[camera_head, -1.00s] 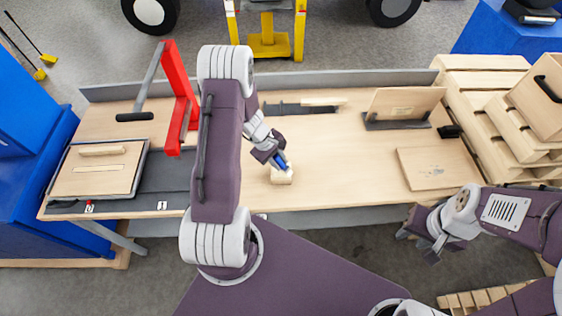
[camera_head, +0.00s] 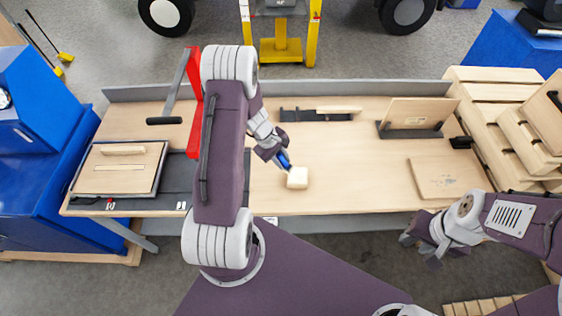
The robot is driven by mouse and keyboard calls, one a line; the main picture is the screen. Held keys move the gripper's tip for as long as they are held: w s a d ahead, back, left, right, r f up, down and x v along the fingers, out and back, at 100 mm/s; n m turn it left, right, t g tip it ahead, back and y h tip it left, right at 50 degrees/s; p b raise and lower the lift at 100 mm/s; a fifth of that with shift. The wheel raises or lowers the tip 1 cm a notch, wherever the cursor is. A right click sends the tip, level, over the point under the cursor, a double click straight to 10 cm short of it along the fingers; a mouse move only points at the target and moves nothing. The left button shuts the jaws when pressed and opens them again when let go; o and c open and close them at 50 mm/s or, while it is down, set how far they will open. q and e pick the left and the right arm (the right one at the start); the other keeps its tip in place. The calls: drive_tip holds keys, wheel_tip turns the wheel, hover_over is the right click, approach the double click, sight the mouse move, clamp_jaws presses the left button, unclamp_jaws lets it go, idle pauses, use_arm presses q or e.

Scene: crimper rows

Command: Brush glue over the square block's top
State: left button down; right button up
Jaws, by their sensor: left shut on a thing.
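The square block (camera_head: 297,178) is a small pale wooden block on the workbench, near its front edge. My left gripper (camera_head: 279,155) is just up and left of the block in the head view. It is shut on a blue thing (camera_head: 284,160), which looks like the handle of the glue brush. The brush's tip is too small to make out, and I cannot tell whether it touches the block. No glue can be made out on the block's top. My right gripper (camera_head: 422,248) hangs in front of the bench at the right, with its fingers apart and empty.
The wooden workbench (camera_head: 345,190) is clear around the block. A dark rack (camera_head: 300,115) lies behind it. An upright board (camera_head: 418,112) and a flat board (camera_head: 445,178) are at the right. A red frame (camera_head: 193,110) and a lidded panel (camera_head: 118,170) are at the left.

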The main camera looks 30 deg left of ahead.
sight(280, 153)
use_arm(q)
drive_tip(key=shift+r+p, duration=0.3)
drive_tip(key=shift+r, duration=0.35)
drive_tip(key=shift+p+v, duration=0.85)
drive_tip(key=shift+v, duration=0.2)
drive_tip(key=shift+w+r, duration=0.1)
drive_tip(key=shift+d, duration=0.15)
